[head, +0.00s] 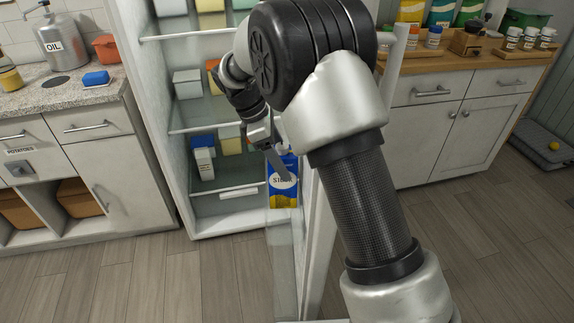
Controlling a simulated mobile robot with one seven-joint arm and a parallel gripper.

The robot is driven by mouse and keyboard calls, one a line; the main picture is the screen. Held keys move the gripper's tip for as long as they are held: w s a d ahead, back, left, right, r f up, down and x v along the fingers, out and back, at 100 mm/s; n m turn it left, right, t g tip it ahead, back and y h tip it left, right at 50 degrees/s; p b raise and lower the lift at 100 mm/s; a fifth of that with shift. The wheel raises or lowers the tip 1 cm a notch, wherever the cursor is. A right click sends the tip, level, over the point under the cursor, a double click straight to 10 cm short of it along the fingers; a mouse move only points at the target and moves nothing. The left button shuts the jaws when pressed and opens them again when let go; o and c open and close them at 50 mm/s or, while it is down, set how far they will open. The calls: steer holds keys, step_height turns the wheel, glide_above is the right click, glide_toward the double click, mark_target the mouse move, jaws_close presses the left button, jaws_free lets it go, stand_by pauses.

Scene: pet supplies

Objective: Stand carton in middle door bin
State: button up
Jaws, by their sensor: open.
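A blue carton (284,193) with a white oval label and a yellow base stands upright at the open fridge door. It appears to be in a clear door bin (283,222), but its base contact is hard to make out. My gripper (283,162) is open at the carton's upper part, with one finger in front of its face. The other finger is mostly hidden, so I cannot tell whether either finger touches it. My arm covers much of the door (313,225) and the other bins.
The open fridge (188,105) holds several boxes on glass shelves, including a blue-and-white carton (203,160) low down. A wooden counter (460,65) with jars is at right. The floor in front is clear.

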steer(key=shift+v, duration=1.4)
